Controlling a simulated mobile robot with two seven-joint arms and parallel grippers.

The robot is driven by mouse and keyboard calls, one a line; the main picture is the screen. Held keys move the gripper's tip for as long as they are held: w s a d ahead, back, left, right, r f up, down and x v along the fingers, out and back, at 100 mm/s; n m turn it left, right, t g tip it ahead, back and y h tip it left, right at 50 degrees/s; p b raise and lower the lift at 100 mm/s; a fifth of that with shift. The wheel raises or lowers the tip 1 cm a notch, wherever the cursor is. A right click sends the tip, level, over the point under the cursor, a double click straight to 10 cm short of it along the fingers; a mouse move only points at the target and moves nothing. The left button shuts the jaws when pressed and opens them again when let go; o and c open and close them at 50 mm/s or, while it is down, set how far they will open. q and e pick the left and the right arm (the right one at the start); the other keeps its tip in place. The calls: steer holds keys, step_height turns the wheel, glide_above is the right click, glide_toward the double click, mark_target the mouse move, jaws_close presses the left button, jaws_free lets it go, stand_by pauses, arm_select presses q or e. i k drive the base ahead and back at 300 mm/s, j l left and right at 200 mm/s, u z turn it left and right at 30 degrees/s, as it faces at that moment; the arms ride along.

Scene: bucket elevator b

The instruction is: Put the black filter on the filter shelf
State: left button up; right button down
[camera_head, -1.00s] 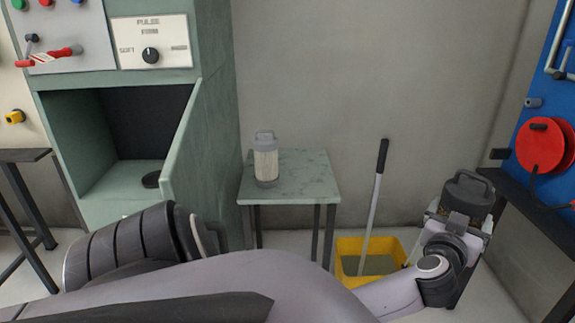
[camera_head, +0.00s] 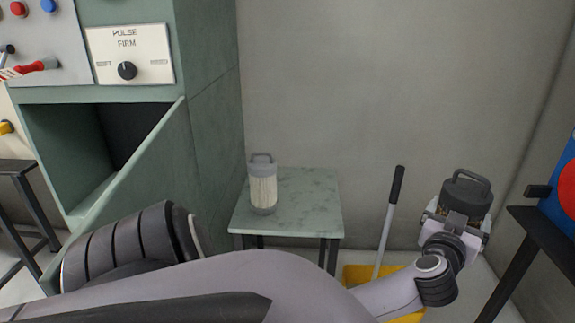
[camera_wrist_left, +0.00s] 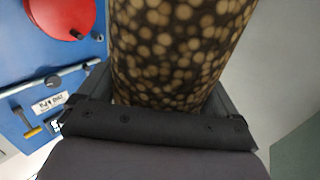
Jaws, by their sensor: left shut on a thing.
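The black filter (camera_head: 466,189) has a dark cap with a handle and a brown-spotted body. It is at the right of the head view, upright and held in the air. My left gripper (camera_head: 457,218) is shut around its body. In the left wrist view the spotted filter body (camera_wrist_left: 175,50) fills the upper middle between the fingers. A small table with a green stone-like top (camera_head: 310,205) stands against the wall, left of the held filter. I cannot tell for sure that it is the filter shelf. A pale pleated filter (camera_head: 263,187) stands upright on it. My right gripper is not in view.
A green cabinet (camera_head: 205,120) with an open door (camera_head: 150,175) stands left of the table. A yellow bucket (camera_head: 358,273) with a black-handled pole (camera_head: 390,220) stands between table and gripper. A dark table (camera_head: 535,225) is at the right. The tabletop right of the pale filter is clear.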

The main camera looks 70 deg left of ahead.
mark_target(314, 208)
steer(key=i+j+u, duration=0.25)
steer(key=i+u, duration=0.45)
steer(key=u, duration=0.15)
steer(key=i+l+u, duration=0.2)
steer(key=u, duration=0.2)
steer(key=i+l+u, duration=0.2)
steer(key=u, duration=0.2)
steer(key=i+l, duration=0.05)
steer(key=i, duration=0.05)
